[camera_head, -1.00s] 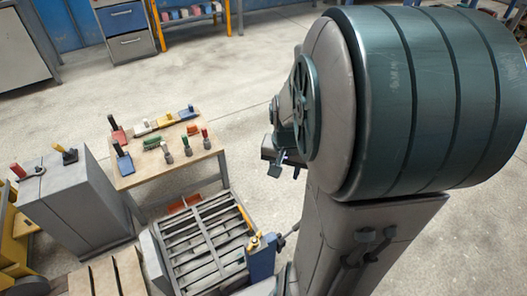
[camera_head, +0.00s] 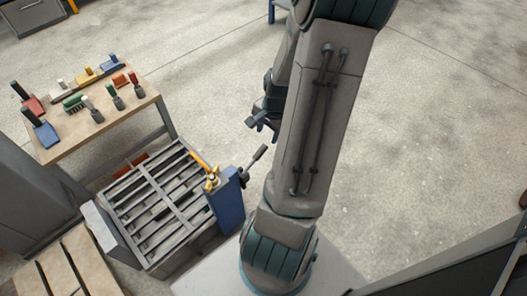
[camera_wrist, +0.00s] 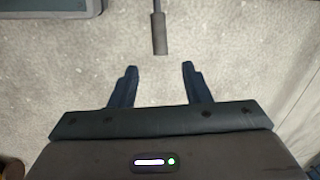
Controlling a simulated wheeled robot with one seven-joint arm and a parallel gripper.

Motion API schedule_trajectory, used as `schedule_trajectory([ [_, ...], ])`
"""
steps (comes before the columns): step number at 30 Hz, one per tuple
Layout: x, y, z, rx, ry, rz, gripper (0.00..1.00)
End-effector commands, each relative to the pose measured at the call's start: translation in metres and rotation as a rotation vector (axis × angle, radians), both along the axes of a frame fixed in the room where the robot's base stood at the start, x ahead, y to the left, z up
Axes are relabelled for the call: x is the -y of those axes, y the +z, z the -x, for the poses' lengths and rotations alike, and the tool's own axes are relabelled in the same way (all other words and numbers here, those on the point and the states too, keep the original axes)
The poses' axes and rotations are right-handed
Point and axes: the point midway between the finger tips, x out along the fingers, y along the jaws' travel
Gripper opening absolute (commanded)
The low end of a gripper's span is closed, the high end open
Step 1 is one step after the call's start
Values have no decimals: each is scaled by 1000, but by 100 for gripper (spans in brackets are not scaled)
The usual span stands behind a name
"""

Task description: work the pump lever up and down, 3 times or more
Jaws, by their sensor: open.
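The pump lever (camera_head: 256,160) is a dark rod with a thicker grey grip. It sticks up at a slant to the right from the blue pump box (camera_head: 228,203) in the head view. In the wrist view the lever's grip (camera_wrist: 160,36) hangs down from the top edge, beyond my fingertips and nearly centred between them. My gripper (camera_wrist: 159,68) is open and empty, and the fingers are apart from the grip. In the head view my gripper (camera_head: 258,122) is partly hidden by my arm and appears just above the lever's end.
A slatted grey frame (camera_head: 160,205) stands left of the pump box, with a yellow-handled part (camera_head: 211,181) between them. A wooden table (camera_head: 95,125) with several coloured tools stands behind left. The floor (camera_head: 430,130) to the right is clear.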

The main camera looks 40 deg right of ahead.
Motion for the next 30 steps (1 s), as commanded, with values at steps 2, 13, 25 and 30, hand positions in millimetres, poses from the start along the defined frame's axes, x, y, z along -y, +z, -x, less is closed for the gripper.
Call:
schedule_trajectory([
  [2,-1,-24,-3,0,1,-3,43],
  [13,-3,-87,-14,0,2,-1,43],
  [25,-3,-104,-18,1,1,0,43],
  [30,-3,-103,-18,0,1,0,40],
])
